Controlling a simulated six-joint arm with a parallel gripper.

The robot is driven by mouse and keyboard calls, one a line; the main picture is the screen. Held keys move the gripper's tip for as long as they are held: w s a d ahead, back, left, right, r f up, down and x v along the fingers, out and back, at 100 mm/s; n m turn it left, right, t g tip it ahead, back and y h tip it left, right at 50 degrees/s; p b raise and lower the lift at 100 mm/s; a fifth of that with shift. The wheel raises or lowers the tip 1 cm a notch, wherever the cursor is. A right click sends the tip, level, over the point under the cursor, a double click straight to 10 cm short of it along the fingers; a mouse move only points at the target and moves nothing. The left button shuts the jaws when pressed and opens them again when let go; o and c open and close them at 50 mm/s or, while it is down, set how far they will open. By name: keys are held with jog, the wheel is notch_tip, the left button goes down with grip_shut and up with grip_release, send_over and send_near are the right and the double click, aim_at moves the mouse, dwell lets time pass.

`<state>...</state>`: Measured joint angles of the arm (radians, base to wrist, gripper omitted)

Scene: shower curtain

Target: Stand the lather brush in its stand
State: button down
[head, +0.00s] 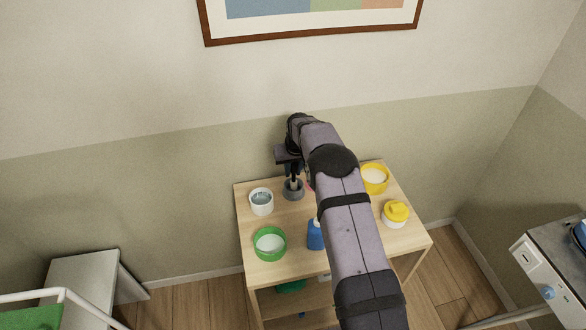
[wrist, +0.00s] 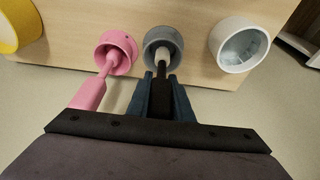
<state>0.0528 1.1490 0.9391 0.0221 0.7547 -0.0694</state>
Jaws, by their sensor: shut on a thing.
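The lather brush has a black handle (wrist: 161,98) and a pale end (wrist: 165,58). My gripper (wrist: 160,82) is shut on the black handle, one dark blue finger on each side. The pale end points into the mouth of a round grey cup-like stand (wrist: 181,40). In the head view the brush hangs roughly upright over or in the grey stand (head: 293,193), below my gripper (head: 293,167). I cannot tell whether the brush touches the stand's bottom.
A pink cup with a long pink piece (wrist: 90,93) stands close beside the grey stand. A white cup (head: 261,202) is on the other side. A green bowl (head: 270,243), blue bottle (head: 315,235), yellow bowl (head: 375,179) and yellow-lidded jar (head: 395,214) share the wooden table (head: 283,272).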

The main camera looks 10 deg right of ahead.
jog(key=shift+s+r, duration=0.35)
jog(key=shift+r, duration=0.2)
jog(key=shift+w, duration=0.1)
jog(key=c, duration=1.7)
grip_release()
jog(key=shift+c, duration=0.2)
jog(key=shift+o, duration=1.3)
jog(key=shift+w+f, duration=0.45)
jog(key=shift+f, duration=0.1)
jog(key=shift+s+r, duration=0.3)
jog(key=shift+r+b, duration=0.3)
jog(key=shift+r, duration=0.1)
jog(key=b+v, duration=0.1)
jog(key=v, duration=0.5)
jog(key=shift+b, duration=0.4)
jog(key=shift+w+p+v, duration=0.25)
jog(key=shift+p+v, duration=0.65)
jog(key=shift+v, duration=0.15)
jog(key=shift+w+p+v, duration=0.25)
jog(key=shift+p+v, duration=0.6)
jog(key=shift+v, duration=0.15)
jog(key=shift+r, duration=0.1)
